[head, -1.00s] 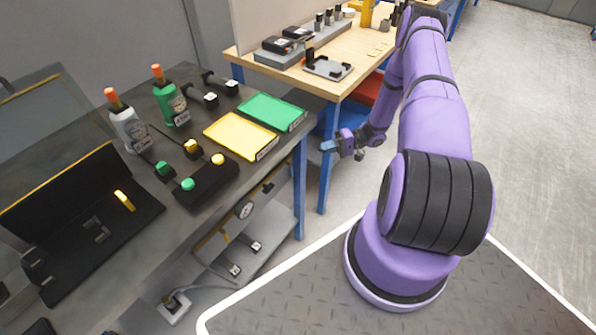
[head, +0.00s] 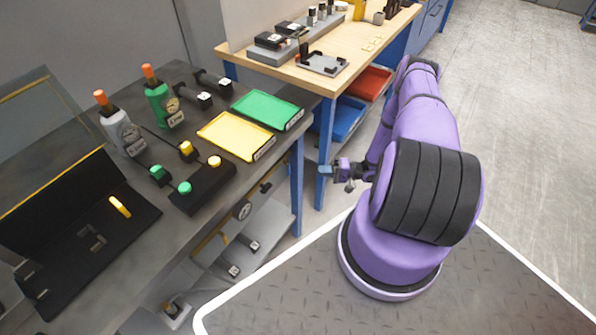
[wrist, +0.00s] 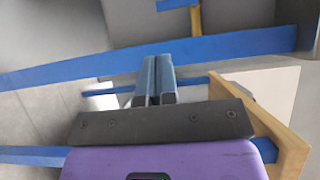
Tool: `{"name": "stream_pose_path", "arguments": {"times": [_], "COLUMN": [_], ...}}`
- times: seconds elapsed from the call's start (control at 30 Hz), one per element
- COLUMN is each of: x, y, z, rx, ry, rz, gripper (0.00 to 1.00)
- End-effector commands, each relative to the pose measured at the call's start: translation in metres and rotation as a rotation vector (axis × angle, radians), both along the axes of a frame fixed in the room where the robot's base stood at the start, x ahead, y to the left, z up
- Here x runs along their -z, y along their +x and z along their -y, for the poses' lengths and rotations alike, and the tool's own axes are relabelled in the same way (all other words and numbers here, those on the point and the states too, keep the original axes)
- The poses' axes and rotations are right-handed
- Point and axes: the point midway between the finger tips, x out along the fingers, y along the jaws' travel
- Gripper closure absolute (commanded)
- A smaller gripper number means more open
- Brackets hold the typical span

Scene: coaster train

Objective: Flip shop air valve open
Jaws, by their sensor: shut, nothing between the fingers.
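Below the dark bench, a round gauge (head: 243,210) shows with a yellow bar (head: 224,229) beside it and a black fitting (head: 266,187) to its upper right. These look like the shop air line; I cannot tell which part is the valve lever or how it is turned. My gripper (head: 325,171) is to the right of the gauge, near the blue table leg and apart from the air line. In the wrist view my gripper (wrist: 154,82) has its fingers together and holds nothing. The air valve is not recognisable in that view.
The dark bench (head: 165,225) carries bottles, a green tray (head: 267,110), a yellow tray (head: 236,136) and a button box. Blue legs (head: 298,185) stand between my gripper and the gauge. A wooden table (head: 345,45) is behind. Open floor lies at right.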

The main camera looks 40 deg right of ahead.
Motion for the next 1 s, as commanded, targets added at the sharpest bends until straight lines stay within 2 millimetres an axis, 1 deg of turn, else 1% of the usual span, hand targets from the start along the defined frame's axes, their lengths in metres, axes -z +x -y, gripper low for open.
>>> {"name": "stream_pose_path", "arguments": {"times": [0.17,0.27,0.5,0.7,0.83,1.0], "x": [0.000,0.000,0.000,0.000,0.000,0.000], "y": [0.006,0.014,0.038,0.053,0.058,0.060], "z": [-0.008,-0.019,-0.052,-0.073,-0.079,-0.081], "rx": [-0.002,-0.003,-0.004,-0.002,-0.001,0.000], "ry": [0.001,0.001,0.000,-0.001,-0.001,-0.001], "rz": [0.001,0.001,0.000,0.001,0.001,0.000], "gripper": [1.00,1.00,1.00,1.00,1.00,1.00]}}
